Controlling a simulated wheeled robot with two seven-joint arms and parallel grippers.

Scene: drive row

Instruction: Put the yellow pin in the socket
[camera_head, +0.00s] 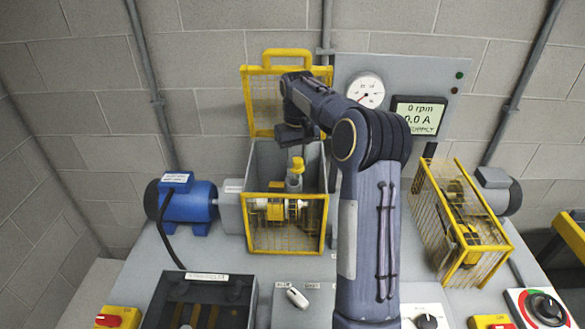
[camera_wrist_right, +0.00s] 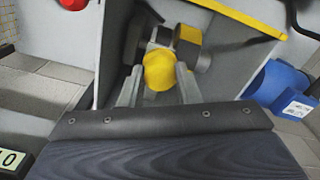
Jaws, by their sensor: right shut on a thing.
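The yellow pin (camera_head: 297,165) is upright inside the open grey housing, above a small grey upright piece (camera_head: 293,183). I cannot tell whether that piece is the socket, or whether the pin's lower end is inside it. In the right wrist view the pin's rounded yellow head (camera_wrist_right: 159,71) lies between the two grey fingers of my right gripper (camera_wrist_right: 158,86), which is shut on it. In the head view the dark body of that gripper is above the housing, and its fingertips are hard to make out. My left gripper is not in view.
The grey housing (camera_head: 260,160) has a raised yellow mesh lid (camera_head: 258,103) behind and yellow mesh in front (camera_head: 287,238). A blue motor (camera_head: 184,200) stands left. Another yellow mesh guard (camera_head: 455,225) stands right.

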